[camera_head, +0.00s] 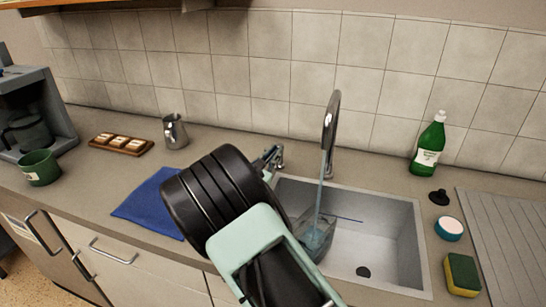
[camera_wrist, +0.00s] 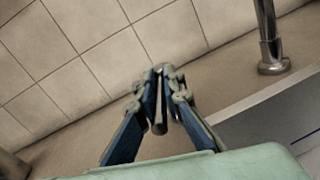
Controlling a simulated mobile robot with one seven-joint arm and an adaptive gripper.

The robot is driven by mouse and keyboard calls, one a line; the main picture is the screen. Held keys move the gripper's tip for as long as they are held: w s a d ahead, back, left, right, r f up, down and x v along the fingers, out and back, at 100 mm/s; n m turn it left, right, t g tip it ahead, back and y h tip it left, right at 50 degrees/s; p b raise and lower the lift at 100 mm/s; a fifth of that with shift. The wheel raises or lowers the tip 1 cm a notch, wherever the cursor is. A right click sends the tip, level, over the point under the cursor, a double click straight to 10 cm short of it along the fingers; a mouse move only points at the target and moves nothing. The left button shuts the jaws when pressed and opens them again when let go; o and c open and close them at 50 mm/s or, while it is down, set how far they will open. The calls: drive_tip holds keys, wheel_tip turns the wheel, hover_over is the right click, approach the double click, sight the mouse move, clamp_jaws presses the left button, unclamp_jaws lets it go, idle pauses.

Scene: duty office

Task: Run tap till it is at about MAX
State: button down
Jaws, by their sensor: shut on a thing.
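The chrome tap (camera_head: 331,125) arches over the sink (camera_head: 395,245), and a stream of water falls from its spout. The water runs into a clear jug (camera_head: 318,240) standing in the sink's left part, partly hidden behind my arm. Bluish water shows in the jug, but I cannot read a MAX mark or the exact level. My gripper (camera_head: 272,158) is at the tap lever (camera_head: 280,163), left of the spout. In the wrist view my gripper (camera_wrist: 160,85) is shut on the slim metal lever (camera_wrist: 159,118); the tap's base (camera_wrist: 273,62) stands to the right.
A blue cloth (camera_head: 150,203), a metal pitcher (camera_head: 175,132), a wooden tray (camera_head: 121,146) and a green mug (camera_head: 40,168) are on the left.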

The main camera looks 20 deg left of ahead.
drive_tip(key=shift+w+d+r+n+y+b, duration=0.3)
drive_tip(key=shift+d+r+n+y+b, duration=0.25)
drive_tip(key=shift+y, duration=0.45)
drive_tip(key=shift+a, duration=0.15)
drive_tip(key=c, duration=2)
unclamp_jaws()
drive_tip(key=shift+f, duration=0.1)
drive_tip(key=shift+c, duration=0.2)
drive_tip(key=shift+w+f, duration=0.15)
drive_tip(key=shift+f, duration=0.1)
drive_tip(key=shift+s+a+f, duration=0.1)
drive_tip(key=shift+s, duration=0.15)
drive_tip(key=s, duration=1.1)
drive_tip(key=shift+s+a, duration=0.1)
drive_tip(key=shift+s, duration=0.3)
